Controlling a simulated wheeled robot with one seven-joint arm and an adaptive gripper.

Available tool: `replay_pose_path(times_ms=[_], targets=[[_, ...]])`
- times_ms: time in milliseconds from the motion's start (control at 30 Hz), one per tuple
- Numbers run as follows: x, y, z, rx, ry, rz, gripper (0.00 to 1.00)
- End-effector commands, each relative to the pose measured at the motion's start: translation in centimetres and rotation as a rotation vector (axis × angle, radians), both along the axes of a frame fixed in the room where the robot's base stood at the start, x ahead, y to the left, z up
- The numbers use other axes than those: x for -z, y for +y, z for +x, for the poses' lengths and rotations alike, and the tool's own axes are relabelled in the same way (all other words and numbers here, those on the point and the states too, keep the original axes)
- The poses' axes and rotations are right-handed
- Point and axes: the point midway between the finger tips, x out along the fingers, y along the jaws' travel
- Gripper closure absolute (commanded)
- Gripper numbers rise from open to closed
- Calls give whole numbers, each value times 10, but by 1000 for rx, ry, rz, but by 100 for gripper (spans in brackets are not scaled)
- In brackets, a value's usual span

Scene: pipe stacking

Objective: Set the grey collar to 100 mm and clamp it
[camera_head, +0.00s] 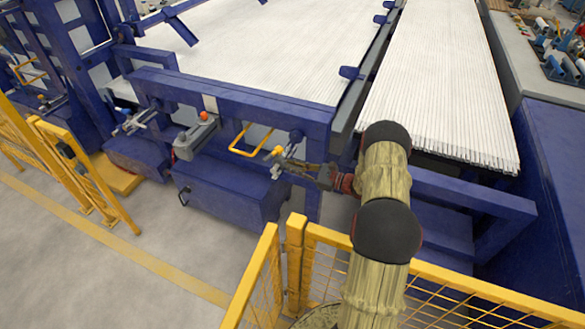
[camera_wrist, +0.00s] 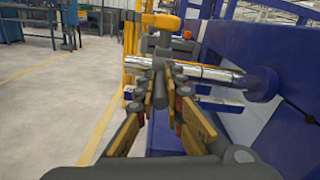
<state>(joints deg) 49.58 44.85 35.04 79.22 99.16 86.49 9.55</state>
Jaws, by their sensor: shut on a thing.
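The grey collar (camera_wrist: 162,46) sits around a shiny metal rod (camera_wrist: 208,73) in the wrist view. A yellow-orange clamp lever (camera_wrist: 160,22) stands on its top, and I cannot tell if the clamp is tight. The rod runs right to a round blue mount (camera_wrist: 262,84). My gripper (camera_wrist: 164,84) is shut on the grey collar, its fingers on the lower grey part. In the head view my gripper (camera_head: 284,166) reaches in from the right, and the yellow lever (camera_head: 277,151) shows above its tips. No scale or distance reading is legible.
A blue machine frame (camera_head: 250,105) and a blue box (camera_head: 228,190) stand close by. A yellow bent handle (camera_head: 248,145) and a grey unit with an orange knob (camera_head: 195,135) are to the left. A yellow fence (camera_head: 440,285) is in front. Open floor (camera_head: 120,270) lies left.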

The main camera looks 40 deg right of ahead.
Motion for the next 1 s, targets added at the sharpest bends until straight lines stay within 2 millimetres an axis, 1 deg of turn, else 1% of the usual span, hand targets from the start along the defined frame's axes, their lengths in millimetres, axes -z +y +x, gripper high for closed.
replay_pose_path(times_ms=[33,100,233,333,567,600,900,1000], targets=[[1,-9,5,4,-4,-6,100],[1,-21,12,5,-5,-7,100],[1,-38,21,5,-4,-6,100],[0,-42,24,5,-3,-3,100],[-1,-41,23,4,-2,-2,100],[-1,-41,23,3,-2,-2,88],[-2,-41,24,3,-3,-3,71],[-2,-41,24,3,-4,-4,71]])
